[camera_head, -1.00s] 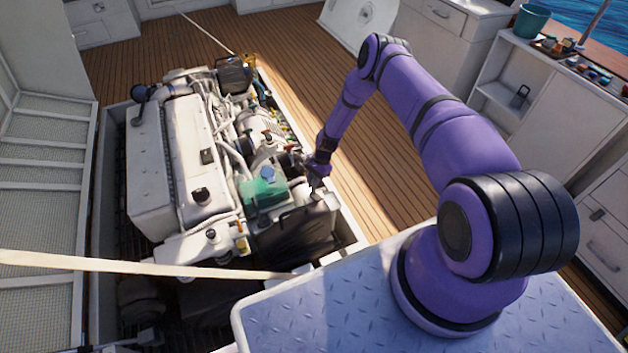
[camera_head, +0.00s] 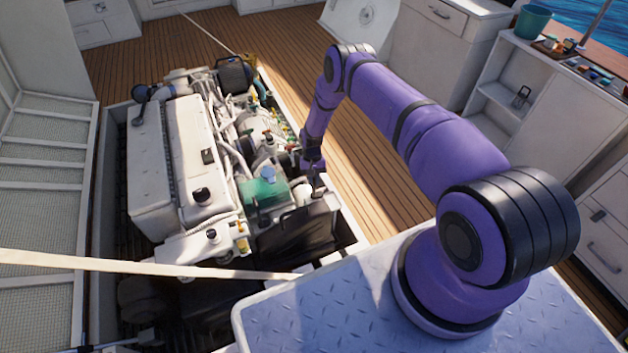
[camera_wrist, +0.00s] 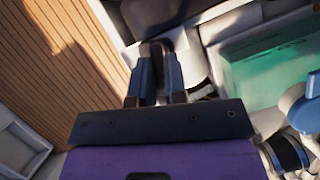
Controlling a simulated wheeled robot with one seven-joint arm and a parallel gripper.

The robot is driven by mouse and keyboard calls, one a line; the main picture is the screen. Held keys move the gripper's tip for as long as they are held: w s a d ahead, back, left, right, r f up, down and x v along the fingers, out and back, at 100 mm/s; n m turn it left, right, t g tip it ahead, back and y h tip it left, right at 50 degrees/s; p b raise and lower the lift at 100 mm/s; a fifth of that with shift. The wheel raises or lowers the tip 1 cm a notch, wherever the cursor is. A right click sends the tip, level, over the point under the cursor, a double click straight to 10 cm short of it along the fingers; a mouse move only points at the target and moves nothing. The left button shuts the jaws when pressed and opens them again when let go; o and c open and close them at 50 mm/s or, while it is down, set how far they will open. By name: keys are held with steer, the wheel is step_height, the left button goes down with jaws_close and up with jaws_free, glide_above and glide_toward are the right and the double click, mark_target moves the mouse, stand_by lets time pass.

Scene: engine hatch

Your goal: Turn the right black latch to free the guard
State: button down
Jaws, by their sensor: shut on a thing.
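The black guard (camera_head: 296,232) stands at the near right end of the engine, and part of it shows at the top of the wrist view (camera_wrist: 152,14). My gripper (camera_head: 317,184) is at the guard's upper right edge. In the wrist view, my gripper's two fingers (camera_wrist: 155,62) are close together on the black latch (camera_wrist: 155,46), a small dark piece at their tips beside the guard. The fingers hide most of the latch, so its exact angle cannot be told. The latch is too small to make out in the head view.
A green engine part (camera_head: 264,191) with a blue cap (camera_head: 267,174) sits close left of my gripper. The white engine cover (camera_head: 180,150) is further left. A pale strap (camera_head: 130,265) crosses the near side. Wooden deck (camera_head: 370,165) lies open to the right.

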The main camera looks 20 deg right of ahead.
steer(key=shift+n+h, duration=0.6)
steer(key=shift+n, duration=1)
steer(key=c, duration=1.2)
jaws_free()
steer(key=shift+o, duration=0.2)
steer(key=shift+w+r, duration=0.1)
steer(key=v, duration=1)
steer(key=shift+r, duration=0.25)
steer(key=shift+w+a, duration=0.1)
steer(key=shift+w, duration=0.1)
